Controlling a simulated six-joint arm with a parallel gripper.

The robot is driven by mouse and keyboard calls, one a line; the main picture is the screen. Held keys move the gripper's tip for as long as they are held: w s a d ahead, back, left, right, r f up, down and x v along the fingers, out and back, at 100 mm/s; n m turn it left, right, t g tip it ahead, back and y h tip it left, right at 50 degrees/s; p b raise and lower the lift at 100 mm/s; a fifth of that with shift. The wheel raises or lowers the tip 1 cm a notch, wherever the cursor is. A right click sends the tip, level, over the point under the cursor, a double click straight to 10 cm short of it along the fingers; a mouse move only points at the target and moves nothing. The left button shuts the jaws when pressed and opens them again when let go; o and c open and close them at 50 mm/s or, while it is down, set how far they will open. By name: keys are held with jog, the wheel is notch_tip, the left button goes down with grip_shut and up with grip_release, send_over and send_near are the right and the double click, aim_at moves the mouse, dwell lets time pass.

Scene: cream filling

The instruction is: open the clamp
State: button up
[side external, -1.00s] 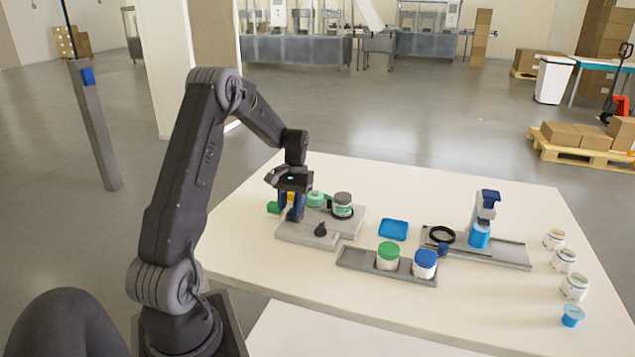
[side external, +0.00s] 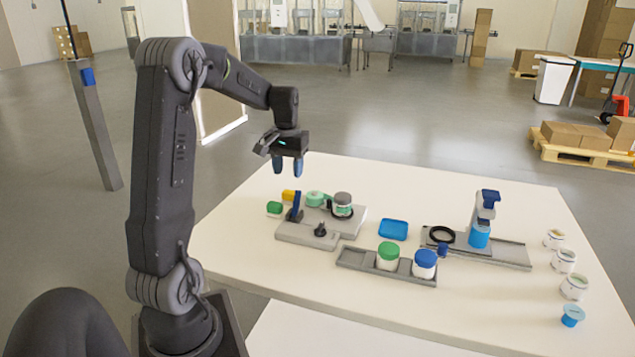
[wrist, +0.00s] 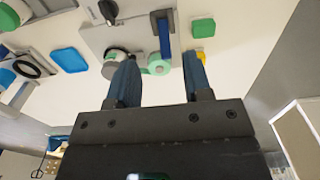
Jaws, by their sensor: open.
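The clamp fixture is a grey base plate (side external: 290,236) on the left part of the table, with a blue lever (side external: 296,207) standing nearly upright at its left end. A mint-green round part (side external: 315,198) sits beside the lever, and a jar with a grey top (side external: 343,203) stands to its right. A black knob (side external: 320,229) is at the plate's front. My gripper (side external: 287,172) is open and empty above the lever, fingers pointing down. In the wrist view the lever (wrist: 164,38) shows beyond and between the two blue fingers (wrist: 162,62).
A blue tray (side external: 393,229), a rack (side external: 362,261) with green-lidded and blue-lidded jars, and a second station (side external: 505,252) lie to the right. Several jars line the right edge.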

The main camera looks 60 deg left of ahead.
jog(key=s+d+r+m+t, duration=0.1)
jog(key=d+r+m, duration=0.1)
jog(key=d, duration=0.9)
jog(key=s+d+r+m+t+y, duration=0.1)
jog(key=d+r, duration=0.4)
jog(key=d, duration=0.7)
jog(key=shift+s+d+r+m+t, duration=0.15)
jog(key=shift+s+r+m+t, duration=0.3)
jog(key=shift+m, duration=0.85)
jog(key=shift+f+t, duration=0.15)
jog(key=shift+t, duration=0.1)
jog(key=s+d+f+m+t+h, duration=0.1)
jog(key=s+d+m+t, duration=0.1)
jog(key=s+d, duration=0.5)
jog(key=shift+s+d+f+m, duration=0.15)
jog(key=shift+s+d+m, duration=0.15)
jog(key=shift+d+m, duration=0.55)
jog(key=shift+d, duration=0.1)
